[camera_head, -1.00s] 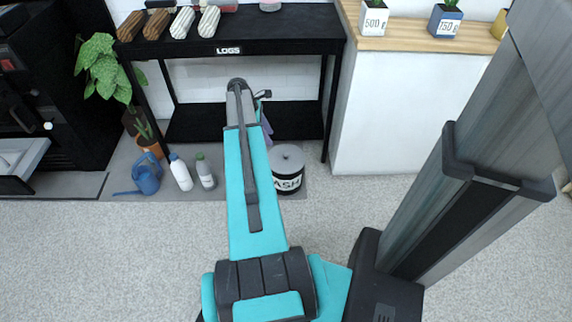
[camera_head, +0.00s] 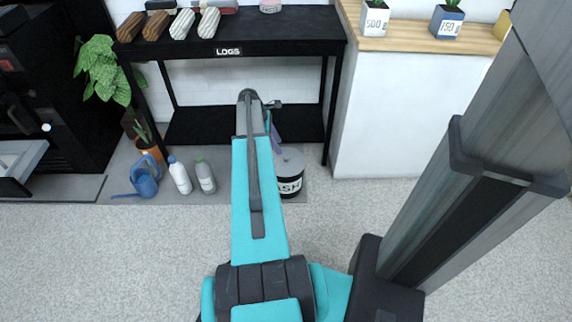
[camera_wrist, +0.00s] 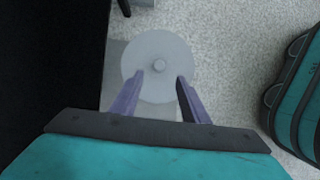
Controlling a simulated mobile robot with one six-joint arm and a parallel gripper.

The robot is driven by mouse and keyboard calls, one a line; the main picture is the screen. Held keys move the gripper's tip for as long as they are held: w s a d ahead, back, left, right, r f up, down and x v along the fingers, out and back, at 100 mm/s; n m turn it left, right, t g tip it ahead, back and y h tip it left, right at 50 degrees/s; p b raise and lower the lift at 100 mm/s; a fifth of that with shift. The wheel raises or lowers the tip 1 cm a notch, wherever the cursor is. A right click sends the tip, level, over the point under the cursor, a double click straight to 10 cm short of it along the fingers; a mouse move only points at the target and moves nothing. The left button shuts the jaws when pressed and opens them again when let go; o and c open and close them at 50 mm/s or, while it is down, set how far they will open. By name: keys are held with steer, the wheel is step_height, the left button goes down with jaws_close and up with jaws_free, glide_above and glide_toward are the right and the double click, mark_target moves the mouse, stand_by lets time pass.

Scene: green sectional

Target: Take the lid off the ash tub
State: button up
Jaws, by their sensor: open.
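The ash tub (camera_head: 290,187) stands on the grey floor mat in front of the black shelf, partly hidden behind my arm in the head view. Its round grey lid (camera_head: 291,160) is on top. In the wrist view the lid (camera_wrist: 137,60) is seen from above, with a small round knob (camera_wrist: 158,63) at its centre. My gripper (camera_wrist: 164,82) is open and empty, its two purple fingers over the near part of the lid. The knob lies just beyond the fingertips in the picture, roughly between them. The gap in height is hard to tell.
The black logs table (camera_head: 228,50) with a low shelf (camera_head: 190,124) stands close behind the tub. A white counter (camera_head: 400,110) is to the right. Two bottles, a blue watering can (camera_head: 145,182) and a plant stand left. The carpet in front is clear.

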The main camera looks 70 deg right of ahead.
mark_target(286, 157)
steer(key=shift+b+x, duration=0.4)
steer(key=shift+x, duration=1.3)
steer(key=shift+b+x, duration=1.4)
steer(key=shift+x, duration=1.2)
jaws_close()
